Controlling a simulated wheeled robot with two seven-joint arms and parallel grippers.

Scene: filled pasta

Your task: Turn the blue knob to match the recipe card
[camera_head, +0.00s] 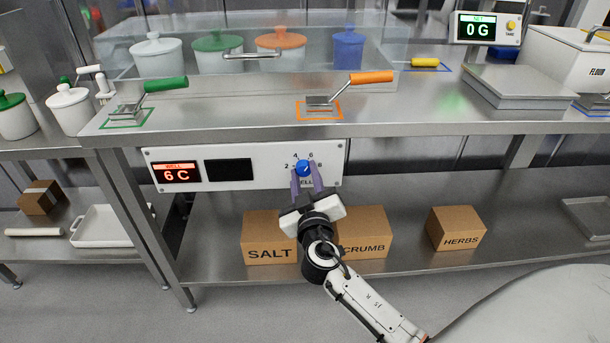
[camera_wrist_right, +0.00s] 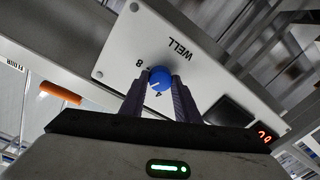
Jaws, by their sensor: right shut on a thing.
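The blue knob (camera_head: 302,168) sits on the white panel (camera_head: 270,175) under the counter, with the numbers 2, 4, 6 and 8 around it. Its pale mark points up and right, toward the 6. My right gripper (camera_head: 306,172) is shut on the knob, one purple finger on each side. The right wrist view also shows the knob (camera_wrist_right: 159,78) between the fingers (camera_wrist_right: 157,90). No recipe card can be made out. My left gripper is not in view.
Boxes marked SALT (camera_head: 268,238), CRUMB (camera_head: 366,232) and HERBS (camera_head: 455,229) stand on the lower shelf behind and beside my right arm. On the counter are a green-handled tool (camera_head: 165,84), an orange-handled tool (camera_head: 370,78) and a scale plate (camera_head: 515,86).

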